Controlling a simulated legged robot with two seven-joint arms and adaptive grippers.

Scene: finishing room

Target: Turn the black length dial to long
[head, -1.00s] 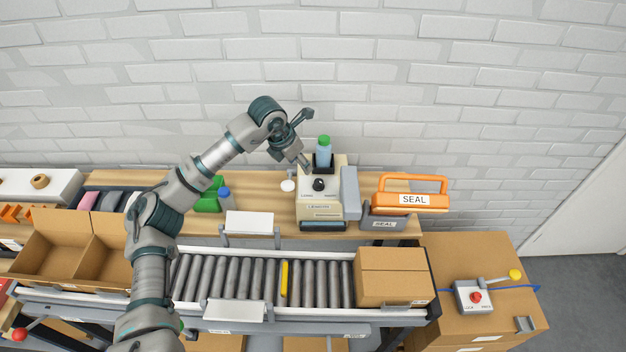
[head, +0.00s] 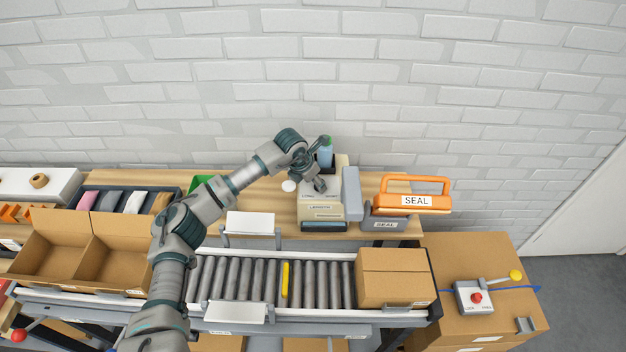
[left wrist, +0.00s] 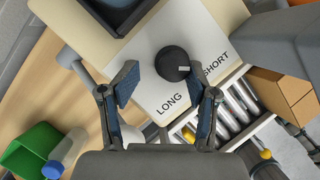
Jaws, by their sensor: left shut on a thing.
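The black length dial (left wrist: 170,60) sits on the white plate of a beige machine (head: 310,198). The left wrist view shows the printed words LONG and SHORT beside it. The dial's pale mark points to the right, toward SHORT. In the head view my left gripper (head: 320,184) is over the dial and hides it. In the left wrist view my left gripper (left wrist: 168,80) has one finger on each side of the dial and is shut on it. My right gripper is not in view.
A grey block (head: 352,192) is on the machine's right side, beside an orange SEAL handle (head: 415,201). A roller conveyor (head: 250,280) with a cardboard box (head: 395,275) runs in front. A green bin (left wrist: 32,150) is to the left.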

